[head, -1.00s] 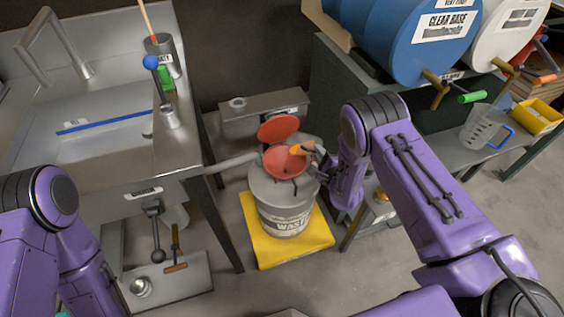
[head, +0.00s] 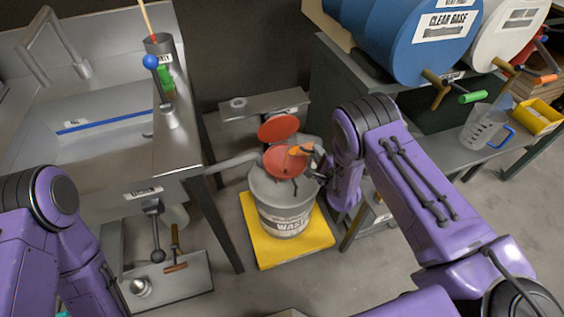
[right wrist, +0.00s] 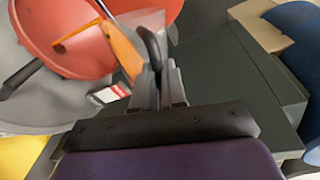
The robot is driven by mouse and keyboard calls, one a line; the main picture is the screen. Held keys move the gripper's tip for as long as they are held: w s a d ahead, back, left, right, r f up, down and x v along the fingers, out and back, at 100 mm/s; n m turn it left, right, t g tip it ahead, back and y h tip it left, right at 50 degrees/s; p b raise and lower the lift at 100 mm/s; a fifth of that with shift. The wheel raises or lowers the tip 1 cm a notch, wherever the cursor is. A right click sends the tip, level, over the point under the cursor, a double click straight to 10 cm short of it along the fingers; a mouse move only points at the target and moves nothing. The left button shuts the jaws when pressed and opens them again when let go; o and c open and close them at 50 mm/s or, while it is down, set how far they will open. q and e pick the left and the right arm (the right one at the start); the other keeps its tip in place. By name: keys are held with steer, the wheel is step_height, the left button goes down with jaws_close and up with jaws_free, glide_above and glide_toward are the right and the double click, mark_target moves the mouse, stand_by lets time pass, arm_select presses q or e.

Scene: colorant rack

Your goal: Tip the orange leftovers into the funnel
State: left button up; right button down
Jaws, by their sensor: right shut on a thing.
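The red funnel (head: 281,162) sits on top of the grey waste drum (head: 283,207), with its round red lid (head: 278,128) standing open behind it. My right gripper (head: 318,163) is at the funnel's right side, shut on a small vessel with orange contents (head: 301,150). In the right wrist view the gripper (right wrist: 158,68) holds the vessel's edge, and an orange surface (right wrist: 122,50) reaches over the red funnel bowl (right wrist: 70,35).
The drum stands on a yellow platform (head: 258,243). A steel sink (head: 118,135) is at the left. At the right, a shelf carries a blue clear-base drum (head: 405,45), with a clear jug (head: 483,128) and a yellow tray (head: 536,117) below.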

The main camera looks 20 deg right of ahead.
steer(key=shift+w+a+f+n+h, duration=0.15)
steer(key=shift+a+n, duration=0.2)
steer(key=shift+a, duration=0.2)
steer(key=shift+s+a+f+n+h, duration=0.15)
steer(key=shift+a+n, duration=0.2)
steer(key=shift+a, duration=0.2)
stand_by(1.2)
steer(key=shift+w+a+r+n, duration=0.1)
steer(key=shift+a+r+n, duration=0.4)
steer(key=shift+n, duration=0.1)
stand_by(1.0)
